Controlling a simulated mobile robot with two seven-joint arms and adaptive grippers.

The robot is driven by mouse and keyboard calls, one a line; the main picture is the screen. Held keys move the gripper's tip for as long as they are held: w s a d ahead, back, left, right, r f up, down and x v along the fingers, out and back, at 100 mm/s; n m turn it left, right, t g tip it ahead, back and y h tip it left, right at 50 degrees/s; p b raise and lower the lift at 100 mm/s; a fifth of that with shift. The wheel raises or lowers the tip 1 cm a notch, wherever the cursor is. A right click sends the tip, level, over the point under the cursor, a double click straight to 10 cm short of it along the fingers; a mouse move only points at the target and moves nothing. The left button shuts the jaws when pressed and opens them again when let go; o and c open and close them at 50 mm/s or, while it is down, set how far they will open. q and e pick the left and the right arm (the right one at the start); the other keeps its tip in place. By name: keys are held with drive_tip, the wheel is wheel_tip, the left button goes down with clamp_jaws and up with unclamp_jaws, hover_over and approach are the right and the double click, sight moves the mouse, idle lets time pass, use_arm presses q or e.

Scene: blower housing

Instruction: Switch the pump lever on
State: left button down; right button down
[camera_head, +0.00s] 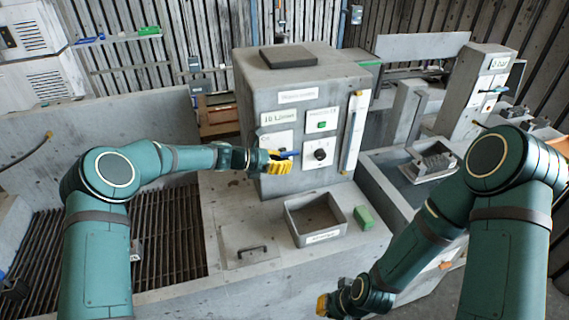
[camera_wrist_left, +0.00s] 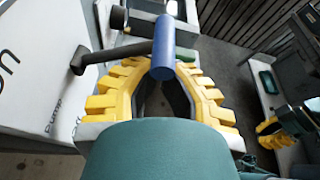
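The pump lever has a dark arm and a blue handle (camera_head: 287,154). It is on the front of the grey cabinet (camera_head: 262,100). In the left wrist view the blue handle (camera_wrist_left: 163,48) crosses the yellow fingertips and hides part of them. A white panel (camera_wrist_left: 35,70) marked "Pump" and "On" lies to its left. My left gripper (camera_head: 279,162) is at the handle, its fingers curving in toward each other. Whether they press on the handle cannot be seen. My right gripper (camera_head: 322,305) hangs low, away from the cabinet, its fingers too small to judge.
A black knob (camera_head: 320,154) sits on the panel right of the lever, below a green button (camera_head: 322,125). A grey open bin (camera_head: 290,213) and a green block (camera_head: 364,217) stand on the ledge below. A floor grating (camera_head: 175,235) lies left.

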use_arm(q)
drive_tip(key=shift+r, duration=0.2)
idle(0.3)
drive_tip(key=a+f+b+v, duration=0.1)
drive_tip(key=f+b+v, duration=0.1)
drive_tip(key=v, duration=0.9)
drive_tip(key=shift+w, duration=0.15)
drive_tip(key=shift+f, duration=0.1)
